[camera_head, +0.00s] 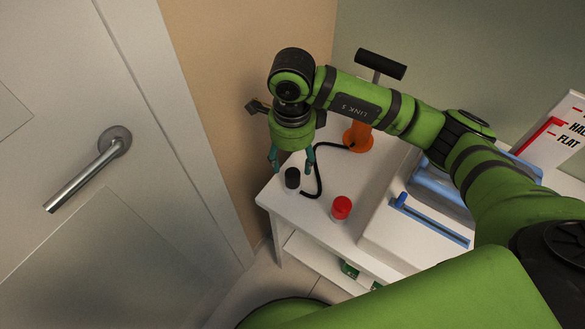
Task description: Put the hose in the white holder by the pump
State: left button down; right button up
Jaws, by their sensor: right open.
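The pump has an orange body (358,137) and a black T-shaped handle (380,64), and stands on the white table behind my right forearm. Its black hose (319,182) runs from the pump's base to the left, then bends down over the table near its left front edge. My right gripper (291,160) points down above the table's left end, open, with its teal fingers apart. Its right finger is close to the hose; I cannot tell whether they touch. I cannot make out a white holder by the pump. My left gripper is not in view.
A small black-topped container (292,178) stands below my right gripper. A red-capped one (341,207) stands to its right. A white case with a blue handle (432,221) fills the table's right side. A door (90,130) stands left; a sign (565,135) stands right.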

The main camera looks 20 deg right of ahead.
aim_at(292, 174)
jog(key=shift+r, duration=2.4)
jog(key=shift+s+a, duration=0.1)
